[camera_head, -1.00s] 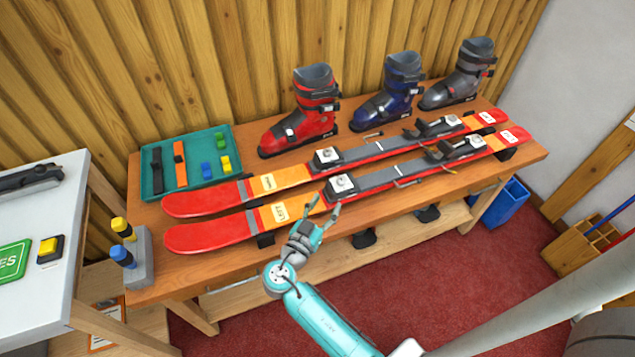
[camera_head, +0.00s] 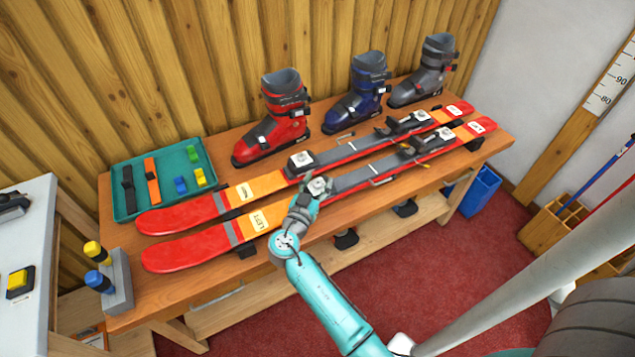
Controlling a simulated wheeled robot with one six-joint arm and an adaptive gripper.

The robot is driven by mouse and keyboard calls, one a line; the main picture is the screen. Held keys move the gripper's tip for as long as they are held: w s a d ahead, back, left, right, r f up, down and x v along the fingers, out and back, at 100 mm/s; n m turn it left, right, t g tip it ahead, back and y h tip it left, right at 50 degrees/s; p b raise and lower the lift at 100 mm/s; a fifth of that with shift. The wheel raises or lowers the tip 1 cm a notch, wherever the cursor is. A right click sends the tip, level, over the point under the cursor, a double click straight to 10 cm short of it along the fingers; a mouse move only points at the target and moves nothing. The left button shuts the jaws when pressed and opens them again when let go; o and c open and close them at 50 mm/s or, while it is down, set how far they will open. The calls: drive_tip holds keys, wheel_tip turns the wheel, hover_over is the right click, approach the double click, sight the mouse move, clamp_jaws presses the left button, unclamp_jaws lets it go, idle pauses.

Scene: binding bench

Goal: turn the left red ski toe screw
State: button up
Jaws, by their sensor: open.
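The left red ski (camera_head: 200,247), with an orange band marked LEFT, lies nearest me on the bench. Its pale toe piece (camera_head: 319,185) is partly covered by my gripper. The toe screw is too small to make out. My gripper (camera_head: 311,194) is open, its fingers at the near side of the toe piece. I cannot tell whether they touch it. The other red ski (camera_head: 180,216) lies parallel behind it, with its own toe piece (camera_head: 301,161) clear.
Red (camera_head: 276,132), blue (camera_head: 360,100) and grey (camera_head: 427,75) boots stand behind the skis. A teal tray (camera_head: 133,210) with straps and small blocks is at the left. A holder (camera_head: 118,290) with yellow and blue-capped items stands at the bench's front-left corner.

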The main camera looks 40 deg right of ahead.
clamp_jaws()
drive_tip(key=shift+n+t, duration=0.3)
drive_tip(key=shift+t, duration=0.1)
drive_tip(key=n+t+y, duration=0.3)
drive_tip(key=t, duration=0.1)
drive_tip(key=shift+s+d, duration=0.1)
drive_tip(key=shift+f+n+t+y, duration=0.1)
drive_tip(key=shift+n+t+y, duration=0.7)
drive_tip(key=shift+y, duration=0.1)
drive_tip(key=shift+f+n+t+y, duration=0.3)
drive_tip(key=shift+n+t+y, duration=0.3)
drive_tip(key=shift+n+y, duration=0.5)
drive_tip(key=shift+r+t+y, duration=0.25)
drive_tip(key=shift+t+y, duration=0.15)
drive_tip(key=shift+y, duration=0.1)
drive_tip(key=shift+r, duration=0.1)
